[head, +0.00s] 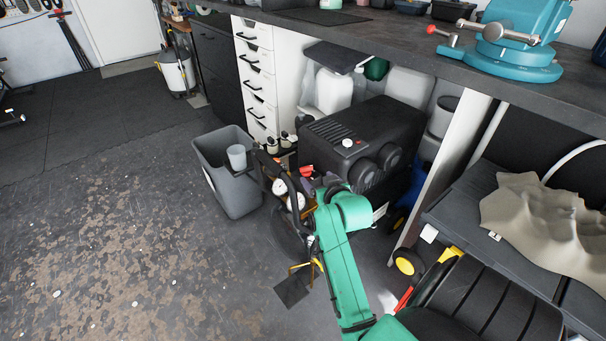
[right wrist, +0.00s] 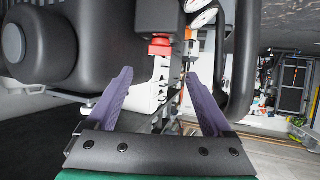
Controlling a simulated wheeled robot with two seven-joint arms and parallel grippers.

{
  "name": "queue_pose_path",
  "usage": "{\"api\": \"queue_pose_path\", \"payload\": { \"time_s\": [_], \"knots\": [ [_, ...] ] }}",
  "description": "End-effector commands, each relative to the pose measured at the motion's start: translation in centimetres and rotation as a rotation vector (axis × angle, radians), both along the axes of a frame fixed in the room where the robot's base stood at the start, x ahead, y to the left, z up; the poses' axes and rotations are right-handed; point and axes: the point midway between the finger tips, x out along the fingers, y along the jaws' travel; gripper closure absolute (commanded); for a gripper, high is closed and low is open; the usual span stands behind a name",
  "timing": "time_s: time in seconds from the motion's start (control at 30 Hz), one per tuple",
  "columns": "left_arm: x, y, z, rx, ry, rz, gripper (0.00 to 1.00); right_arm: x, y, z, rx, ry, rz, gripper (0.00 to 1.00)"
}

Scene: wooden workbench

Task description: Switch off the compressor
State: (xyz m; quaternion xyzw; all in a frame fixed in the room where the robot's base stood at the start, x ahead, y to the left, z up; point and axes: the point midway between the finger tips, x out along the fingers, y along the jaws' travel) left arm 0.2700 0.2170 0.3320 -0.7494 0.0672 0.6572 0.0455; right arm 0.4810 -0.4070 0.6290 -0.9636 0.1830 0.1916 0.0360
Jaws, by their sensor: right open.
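The compressor (head: 350,135) is a black boxy machine under the workbench, with two round black parts on its front and gauges and hoses beside it. A red switch knob (head: 306,171) shows at its left front corner. In the right wrist view the red knob (right wrist: 160,47) sits beyond and between my fingertips, apart from them. My right gripper (right wrist: 158,78) is open with nothing between its purple fingers. In the head view my green right arm reaches to the compressor's front and partly hides it. My left gripper is not in view.
A grey bin (head: 230,180) with a cup on its rim stands left of the compressor. A black handle or hose (right wrist: 243,60) rises close to the right finger in the wrist view. A shelf with a beige cloth (head: 540,215) is at the right. The floor at left is mostly clear.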

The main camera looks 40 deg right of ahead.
Motion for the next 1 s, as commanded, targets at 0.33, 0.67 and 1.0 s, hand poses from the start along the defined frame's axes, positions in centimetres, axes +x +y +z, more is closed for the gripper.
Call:
{"api": "queue_pose_path", "payload": {
  "time_s": [0.33,0.67,1.0],
  "knots": [
    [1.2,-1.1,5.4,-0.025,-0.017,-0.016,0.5,7.3,-2.8,-3.5,0.0,-0.002,0.001,0.15],
    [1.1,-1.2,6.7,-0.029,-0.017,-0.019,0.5,8.2,-3.2,-3.7,0.0,0.0,0.001,0.15],
    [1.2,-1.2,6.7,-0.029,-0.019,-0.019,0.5,8.2,-3.2,-3.6,0.0,0.0,0.002,1.0]
  ]
}}
